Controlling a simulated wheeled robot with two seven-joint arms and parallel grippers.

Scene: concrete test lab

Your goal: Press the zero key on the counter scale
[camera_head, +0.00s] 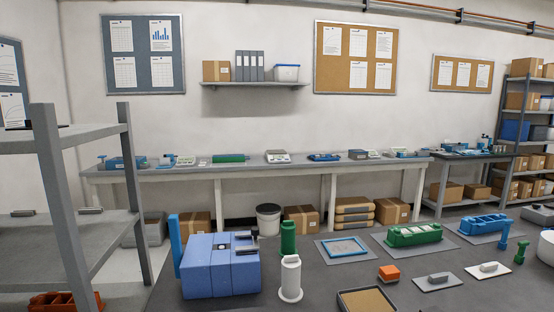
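A small whitish device with a grey top (277,157), which looks like a counter scale, stands on the long grey bench (240,172) against the back wall. A similar pale device (186,160) stands further left on that bench. Both are far off and small. I cannot tell for sure which one is the scale, and no zero key can be made out. Neither of my grippers is in view.
A dark table fills the near right, bearing a blue block fixture (205,266), a white cylinder (290,278), an orange block (389,273) and green fixtures (414,234). A grey shelf rack (60,225) stands at near left. A bin (268,222) and cartons sit under the bench.

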